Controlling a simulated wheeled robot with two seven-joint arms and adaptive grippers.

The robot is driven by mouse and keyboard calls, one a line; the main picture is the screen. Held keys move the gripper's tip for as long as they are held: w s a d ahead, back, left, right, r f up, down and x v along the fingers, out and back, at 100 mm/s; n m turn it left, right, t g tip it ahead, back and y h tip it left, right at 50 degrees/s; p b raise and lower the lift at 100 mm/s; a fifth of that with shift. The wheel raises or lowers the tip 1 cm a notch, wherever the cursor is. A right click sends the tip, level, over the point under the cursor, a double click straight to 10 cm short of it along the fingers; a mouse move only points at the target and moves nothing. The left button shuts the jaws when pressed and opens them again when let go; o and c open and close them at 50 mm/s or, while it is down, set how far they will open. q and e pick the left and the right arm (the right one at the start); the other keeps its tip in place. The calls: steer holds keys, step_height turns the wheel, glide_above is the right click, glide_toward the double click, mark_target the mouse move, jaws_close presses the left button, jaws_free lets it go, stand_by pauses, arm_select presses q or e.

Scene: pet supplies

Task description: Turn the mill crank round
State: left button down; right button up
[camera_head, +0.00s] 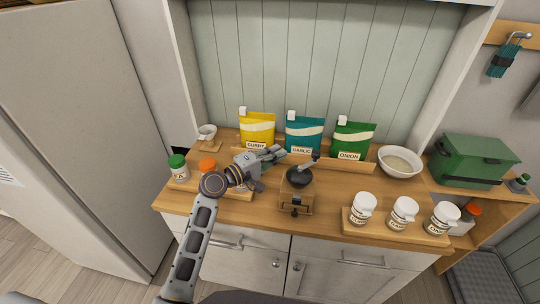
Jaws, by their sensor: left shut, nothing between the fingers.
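The mill (295,199) stands on the wooden counter, with a wooden body, a small front knob and a dark bowl-shaped top. Its crank (307,163) rises from the top and points to the back right. My left gripper (280,152) is shut and empty, just left of the crank and behind the mill's bowl. It appears apart from the crank, though the exact gap is hard to tell. My right gripper is not in view.
Yellow curry (257,128), teal garlic (304,133) and green onion (352,139) bags stand behind. A white bowl (399,162) is at right. White jars (403,213) stand front right. Green-lidded (179,168) and orange-lidded jars (207,166) are at left, near my arm.

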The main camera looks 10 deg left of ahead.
arm_select(q)
steer(key=d, duration=0.2)
steer(key=w+d+p, duration=0.1)
steer(key=d, duration=0.2)
steer(key=w+d+p, duration=0.1)
steer(key=d, duration=0.1)
steer(key=shift+w+d, duration=0.15)
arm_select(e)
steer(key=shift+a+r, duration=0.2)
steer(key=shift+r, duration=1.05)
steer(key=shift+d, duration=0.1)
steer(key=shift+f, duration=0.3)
arm_select(q)
steer(key=shift+d+m+g+h+b, duration=0.15)
steer(key=shift+m+g+h+b, duration=0.15)
steer(key=shift+h+b, duration=0.1)
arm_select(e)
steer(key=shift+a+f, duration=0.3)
arm_select(q)
steer(key=shift+g+b, duration=0.3)
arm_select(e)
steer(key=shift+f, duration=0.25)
